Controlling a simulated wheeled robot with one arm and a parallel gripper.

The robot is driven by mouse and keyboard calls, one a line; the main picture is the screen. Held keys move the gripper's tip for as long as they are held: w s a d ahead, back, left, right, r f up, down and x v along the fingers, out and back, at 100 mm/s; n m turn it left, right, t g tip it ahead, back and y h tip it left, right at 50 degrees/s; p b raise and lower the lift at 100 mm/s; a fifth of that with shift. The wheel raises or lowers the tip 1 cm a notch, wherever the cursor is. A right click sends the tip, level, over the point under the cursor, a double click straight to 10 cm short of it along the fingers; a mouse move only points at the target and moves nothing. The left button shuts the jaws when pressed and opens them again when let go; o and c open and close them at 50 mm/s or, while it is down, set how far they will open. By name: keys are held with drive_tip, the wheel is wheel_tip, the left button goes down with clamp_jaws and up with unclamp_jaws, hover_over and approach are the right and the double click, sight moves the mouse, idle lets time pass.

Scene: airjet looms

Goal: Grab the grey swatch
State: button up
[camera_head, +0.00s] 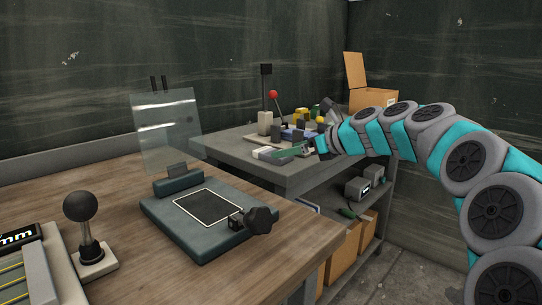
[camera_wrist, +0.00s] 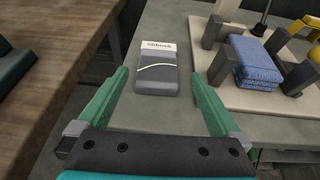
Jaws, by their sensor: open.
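The grey swatch (camera_wrist: 156,74) lies flat on the grey table in the wrist view, with a white printed label strip along its far end and a pale curved line across it. A small pale item at the near table edge in the head view (camera_head: 262,153) looks like the same swatch. My gripper (camera_wrist: 160,78) has its two green fingers spread wide, one to each side of the swatch's near end, with nothing between them. In the head view my gripper (camera_head: 290,152) is low over the table's front part. Whether the fingertips touch the table is unclear.
A folded blue cloth (camera_wrist: 253,62) sits among dark posts on a pale base, right of the swatch. The wooden bench (camera_head: 110,200) with a framed dark pad (camera_head: 208,207) and a clear raised panel (camera_head: 166,130) stands at left. A cardboard box (camera_head: 372,97) is behind.

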sight(264, 154)
drive_tip(key=x, duration=0.5)
drive_tip(key=shift+s+a+r, duration=0.1)
drive_tip(key=shift+s, duration=0.05)
drive_tip(key=c, duration=1.3)
